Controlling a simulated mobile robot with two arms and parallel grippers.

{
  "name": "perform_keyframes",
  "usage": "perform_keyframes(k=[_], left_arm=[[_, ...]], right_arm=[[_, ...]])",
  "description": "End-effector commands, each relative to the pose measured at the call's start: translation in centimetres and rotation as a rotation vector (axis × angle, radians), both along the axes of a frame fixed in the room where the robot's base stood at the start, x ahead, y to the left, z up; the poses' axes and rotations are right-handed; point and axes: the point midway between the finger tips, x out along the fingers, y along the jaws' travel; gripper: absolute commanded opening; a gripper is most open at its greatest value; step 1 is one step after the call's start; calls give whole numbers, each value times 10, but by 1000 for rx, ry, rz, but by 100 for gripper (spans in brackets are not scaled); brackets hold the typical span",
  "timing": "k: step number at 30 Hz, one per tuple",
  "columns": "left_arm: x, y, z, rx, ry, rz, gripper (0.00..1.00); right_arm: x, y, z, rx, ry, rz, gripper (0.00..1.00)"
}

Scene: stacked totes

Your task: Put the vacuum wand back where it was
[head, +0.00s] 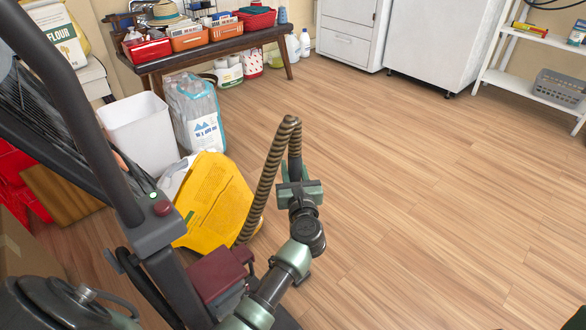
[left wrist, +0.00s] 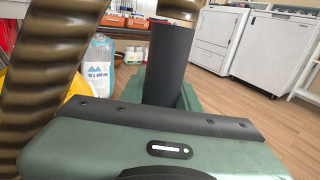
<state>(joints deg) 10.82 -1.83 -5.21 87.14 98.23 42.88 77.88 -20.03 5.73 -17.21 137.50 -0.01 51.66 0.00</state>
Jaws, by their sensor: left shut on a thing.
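My left gripper (head: 299,190) is shut on the vacuum wand, low over the floor right of the vacuum. In the left wrist view, the wand (left wrist: 168,62) is a dark cylinder standing up between the green fingers. The upright vacuum (head: 150,232), dark grey with a red button and maroon part, stands at the left.
A yellow container (head: 213,203) lies close behind the hose. A white bin (head: 140,133) and a plastic-wrapped bag (head: 196,115) stand behind it. A dark bench (head: 215,45) holds several small bins. White appliances (head: 446,40) stand at the back. The floor (head: 430,190) to the right is clear.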

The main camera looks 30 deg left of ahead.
Motion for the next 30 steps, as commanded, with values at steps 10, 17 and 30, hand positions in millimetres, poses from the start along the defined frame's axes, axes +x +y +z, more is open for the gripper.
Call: perform_keyframes(k=[10, 17, 30], left_arm=[[0, 0, -2, -1, 1, 0, 53], [-3, -3, 1, -1, 2, -1, 53], [-73, -55, 1, -2, 3, -1, 53]], right_arm=[[0, 0, -2, 0, 1, 0, 36], [0, 0, 3, -1, 2, 0, 36], [8, 2, 19, -13, 39, -4, 36]])
